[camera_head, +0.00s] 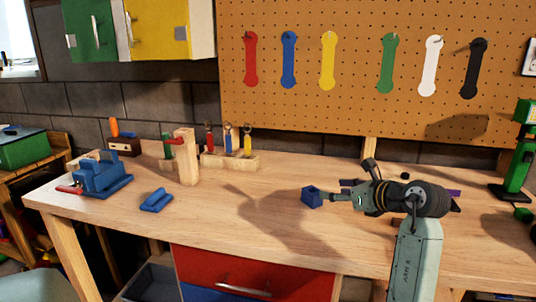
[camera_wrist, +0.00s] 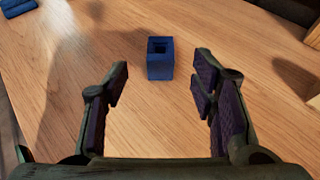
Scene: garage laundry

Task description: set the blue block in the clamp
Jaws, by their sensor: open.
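The blue block (camera_head: 312,198) stands on the workbench near its middle. In the wrist view the block (camera_wrist: 160,66) is a small cube with a square hole in its top. My gripper (camera_head: 335,197) is low over the bench, just right of the block in the head view. In the wrist view my gripper (camera_wrist: 162,80) is open, with the block ahead between the fingertips and nothing held. The clamp (camera_head: 104,180) looks like the blue vise with a red handle at the bench's left end. Its jaw gap is too small to make out.
A flat blue piece (camera_head: 157,200) lies right of the clamp. A wooden post (camera_head: 186,158) and a tool rack (camera_head: 230,160) stand behind it. A green stand (camera_head: 517,155) is at the far right. The bench between the flat piece and the block is clear.

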